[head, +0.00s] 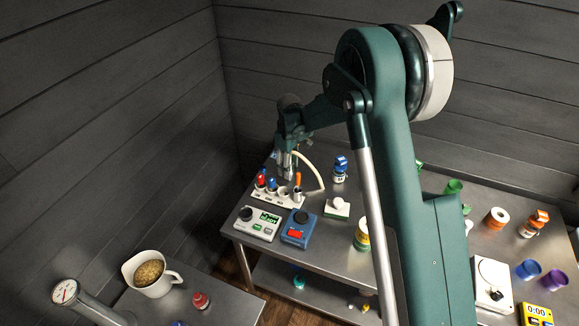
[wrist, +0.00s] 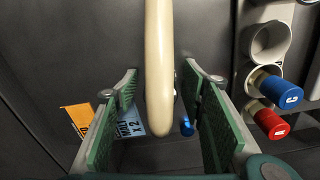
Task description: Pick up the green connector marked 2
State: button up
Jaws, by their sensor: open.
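I cannot make out a green connector marked 2 in either view. In the head view a white rack (head: 265,198) with round sockets stands at the back left of the steel table, with blue and red capped connectors in it. My gripper (head: 287,166) is above the rack. In the wrist view my gripper (wrist: 160,85) is open, its green-padded fingers apart on either side of a cream hose (wrist: 159,60). Whether the pads touch the hose is unclear. A blue connector (wrist: 283,92) and a red connector (wrist: 270,123) are to the right of the fingers, beside an empty socket (wrist: 270,42).
A scale (head: 254,223) and a blue device with a red display (head: 299,228) stand in front of the rack. A blue-capped bottle (head: 340,169) and a white block with a knob (head: 337,208) are to its right. An orange tag (wrist: 78,117) lies left in the wrist view.

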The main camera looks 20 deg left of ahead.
dwell(0.4)
jog(key=c, duration=1)
jog(key=shift+r, duration=0.1)
jog(key=shift+r, duration=4.95)
